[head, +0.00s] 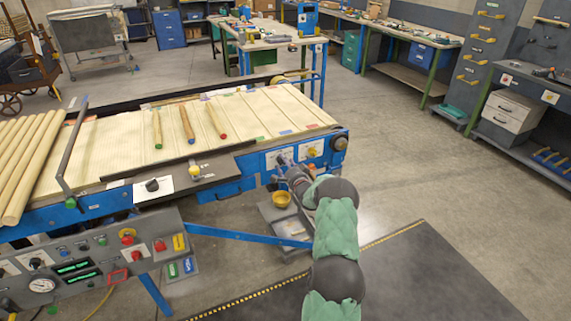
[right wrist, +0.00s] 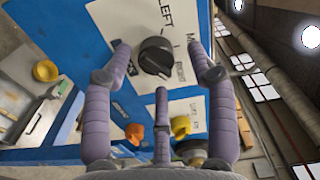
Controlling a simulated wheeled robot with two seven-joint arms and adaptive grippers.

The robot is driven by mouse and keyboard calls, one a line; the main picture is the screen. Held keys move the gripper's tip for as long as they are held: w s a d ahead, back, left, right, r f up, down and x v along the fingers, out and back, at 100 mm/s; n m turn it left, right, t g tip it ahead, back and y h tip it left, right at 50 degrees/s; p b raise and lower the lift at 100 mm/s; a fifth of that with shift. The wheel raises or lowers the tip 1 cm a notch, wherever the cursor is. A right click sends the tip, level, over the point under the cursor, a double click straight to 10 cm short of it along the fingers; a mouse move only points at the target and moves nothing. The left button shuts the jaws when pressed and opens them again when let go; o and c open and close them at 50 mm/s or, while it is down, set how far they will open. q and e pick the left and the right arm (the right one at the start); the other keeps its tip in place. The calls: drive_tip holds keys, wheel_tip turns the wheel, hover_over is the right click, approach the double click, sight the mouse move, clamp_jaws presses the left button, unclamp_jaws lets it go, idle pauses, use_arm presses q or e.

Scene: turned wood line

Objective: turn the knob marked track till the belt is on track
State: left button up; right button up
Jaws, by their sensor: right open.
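In the head view my right gripper (head: 284,167) reaches the blue front panel at the belt's right end and partly hides the knob there. The cream belt (head: 255,108) carries several turned wooden pieces, three of them short rods (head: 187,124) with coloured ends. My left gripper is out of view.
A yellow bowl (head: 281,199) stands below the panel. A control box (head: 90,262) with buttons and a gauge is at lower left. Open floor (head: 410,180) lies to the right.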

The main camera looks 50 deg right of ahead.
drive_tip(key=v, duration=1.2)
drive_tip(key=shift+w, duration=0.1)
drive_tip(key=w+a+f+n+g+y, duration=0.25)
drive_tip(key=w+a+f, duration=0.45)
drive_tip(key=a+f, duration=0.55)
drive_tip(key=a+f+n+g+y, duration=0.2)
drive_tip(key=a+f+y, duration=0.15)
drive_tip(key=a, duration=0.65)
drive_tip(key=a+f+n+g+y, duration=0.1)
drive_tip(key=a+f+n+y, duration=0.2)
drive_tip(key=a, duration=0.8)
drive_tip(key=s+a+f+n+g+y, duration=0.1)
drive_tip(key=s+a+f+n+g, duration=0.1)
drive_tip(key=s+a, duration=0.5)
drive_tip(key=s+a+f+n+g+y, duration=0.1)
drive_tip(key=s+a+f+n+g, duration=0.1)
drive_tip(key=s+a+n+g, duration=0.2)
drive_tip(key=s+a+f+n+g+y, duration=0.2)
drive_tip(key=s+a+n, duration=0.3)
drive_tip(key=s+a, duration=0.6)
drive_tip(key=a+f+g, duration=0.1)
drive_tip(key=a, duration=0.6)
drive_tip(key=shift+g, duration=0.35)
drive_tip(key=shift+f, duration=0.1)
